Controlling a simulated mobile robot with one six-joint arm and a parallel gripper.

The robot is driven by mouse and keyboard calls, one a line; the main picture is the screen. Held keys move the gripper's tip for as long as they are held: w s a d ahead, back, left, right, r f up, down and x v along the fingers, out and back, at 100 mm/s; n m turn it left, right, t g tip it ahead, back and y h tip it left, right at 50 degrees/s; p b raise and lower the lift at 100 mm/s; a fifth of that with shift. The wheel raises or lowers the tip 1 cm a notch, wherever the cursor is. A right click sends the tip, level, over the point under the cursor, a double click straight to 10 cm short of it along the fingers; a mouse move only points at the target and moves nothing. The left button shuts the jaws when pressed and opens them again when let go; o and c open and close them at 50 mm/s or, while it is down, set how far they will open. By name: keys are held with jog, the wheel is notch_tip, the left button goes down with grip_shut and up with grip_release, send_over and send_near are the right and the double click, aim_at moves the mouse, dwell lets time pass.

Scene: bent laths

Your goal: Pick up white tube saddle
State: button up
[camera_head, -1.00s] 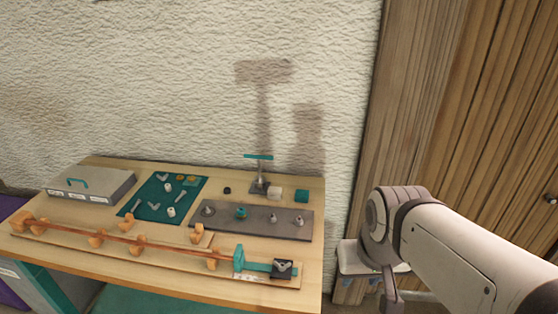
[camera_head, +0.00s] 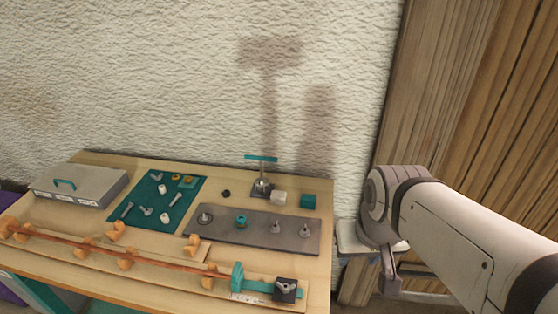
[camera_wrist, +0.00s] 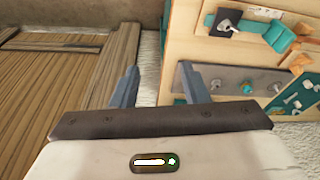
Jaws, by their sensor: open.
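Small white pieces lie on the dark green mat (camera_head: 181,214): two short cylinders (camera_head: 164,217), and several pale angled or rod-like parts (camera_head: 146,211). A white rounded block (camera_head: 278,197) stands behind the grey plate (camera_head: 262,231), beside a small teal-handled clamp (camera_head: 261,185). I cannot tell for certain which white piece is the tube saddle. My gripper (camera_wrist: 158,86) is open and empty in the wrist view, its two fingers well apart. It is away from the white pieces; the workbench shows beyond it, turned on its side.
The grey plate carries several small fittings on posts. A long brown lath (camera_head: 125,252) lies in orange supports along the front, ending in a teal clamp (camera_head: 237,277). A grey case (camera_head: 80,186) is at back left, a teal block (camera_head: 308,201) at back right. A wooden door (camera_head: 470,130) is at right.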

jog(key=shift+o, duration=0.7)
jog(key=shift+w+a, duration=0.1)
jog(key=shift+w, duration=0.25)
jog(key=shift+o, duration=0.6)
jog(key=w+a+n+y+b, duration=0.1)
jog(key=w+a+n, duration=0.2)
jog(key=w, duration=0.5)
jog(key=shift+w+n+g+y, duration=0.3)
jog(key=shift+w+n+g, duration=0.1)
jog(key=shift+n, duration=0.2)
jog(key=n+y+b, duration=0.4)
jog(key=n+y, duration=0.1)
jog(key=n, duration=0.6)
send_near(279, 194)
jog(key=w+a+f, duration=0.1)
jog(key=shift+w+a+f+n+g, duration=0.3)
jog(key=shift+w+a+f+g, duration=0.1)
jog(key=shift+a+f, duration=0.15)
jog(key=x, duration=0.2)
jog(key=p+x, duration=0.1)
jog(key=x, duration=0.1)
jog(key=p+x, duration=0.1)
jog(key=x, duration=0.2)
jog(key=shift+s+d+f, duration=0.1)
jog(key=shift+s+f, duration=0.15)
jog(key=shift+s, duration=0.1)
jog(key=c, duration=1.2)
